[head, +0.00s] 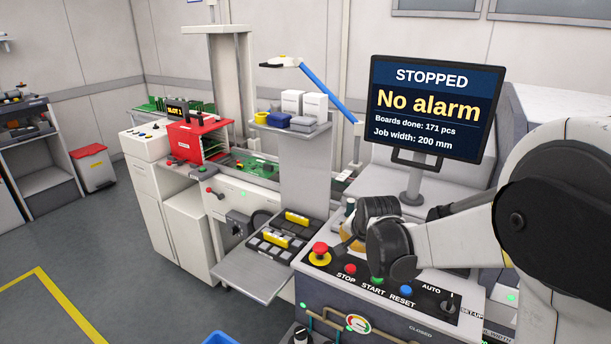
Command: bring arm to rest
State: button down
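My arm (545,215) enters from the right edge, with a white link and a large black joint cover. It reaches left over the control panel (325,283). Its dark wrist end with my gripper (378,232) is above the back of the panel, in front of the monitor's foot. The fingers are hidden or too small to make out, so I cannot tell whether they are open or shut, or whether they hold anything. A small orange-yellow part (353,243) shows beside the wrist; I cannot tell what it belongs to.
The monitor (427,108) reads STOPPED, No alarm. A red stop knob (320,249) and STOP, START and RESET buttons are on the panel. Left of it are a metal shelf (245,277), a feeder tray (270,250) and a red magazine (188,140). The floor (110,265) at left is open.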

jog(key=s+r+n, duration=0.2)
jog(key=s+r, duration=0.2)
jog(key=s, duration=0.4)
jog(key=s+r+n, duration=0.2)
jog(key=s+r, duration=0.3)
jog(key=s, duration=0.3)
jog(key=s+f+n, duration=0.1)
jog(key=s+n, duration=0.3)
jog(key=s, duration=1)
jog(key=shift+s+d+f+n+b, duration=0.15)
jog(key=shift+f+n+b, duration=0.1)
jog(key=shift+n+b, duration=0.05)
